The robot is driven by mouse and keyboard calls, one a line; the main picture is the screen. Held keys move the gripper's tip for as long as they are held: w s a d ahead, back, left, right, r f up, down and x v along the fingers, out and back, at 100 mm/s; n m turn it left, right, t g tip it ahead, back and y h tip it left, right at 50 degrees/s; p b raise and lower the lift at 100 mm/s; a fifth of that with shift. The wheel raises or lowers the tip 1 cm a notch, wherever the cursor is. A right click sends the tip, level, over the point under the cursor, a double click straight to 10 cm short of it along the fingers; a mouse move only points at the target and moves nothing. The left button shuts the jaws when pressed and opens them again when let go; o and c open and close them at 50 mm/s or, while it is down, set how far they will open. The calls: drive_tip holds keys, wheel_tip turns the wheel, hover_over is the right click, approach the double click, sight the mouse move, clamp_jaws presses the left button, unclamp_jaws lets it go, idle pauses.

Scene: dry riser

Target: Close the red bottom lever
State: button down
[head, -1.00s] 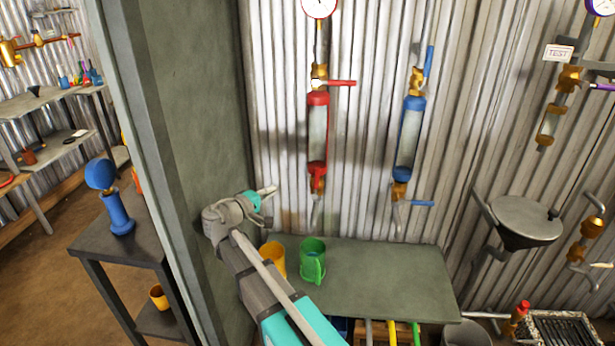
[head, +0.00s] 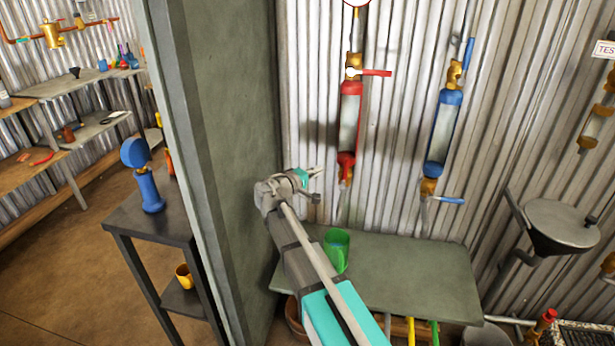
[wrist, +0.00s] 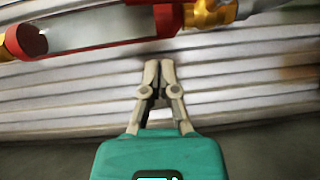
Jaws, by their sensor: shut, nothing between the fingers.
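The red sight-tube assembly (head: 349,120) stands upright on the corrugated wall in the head view. Its red top lever (head: 375,72) points right from the brass top valve. At its lower end is a red fitting (head: 346,165); I cannot clearly make out the bottom lever there. My gripper (head: 316,171) is left of that lower end, apart from it in the picture. In the wrist view the red assembly (wrist: 95,28) runs across the top, with a brass valve (wrist: 205,14) at right. My gripper (wrist: 158,66) is shut and empty, below the tube in that picture.
A blue assembly (head: 444,125) with a blue bottom lever (head: 450,200) hangs to the right. A green mug (head: 337,248) stands on the grey table (head: 420,275) below. A grey-green pillar (head: 225,130) stands close at left. A funnel (head: 560,225) is at right.

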sight(346, 169)
drive_tip(key=w+d, duration=0.1)
drive_tip(key=d, duration=0.5)
drive_tip(key=shift+f, duration=0.2)
drive_tip(key=shift+a, duration=0.15)
idle(0.4)
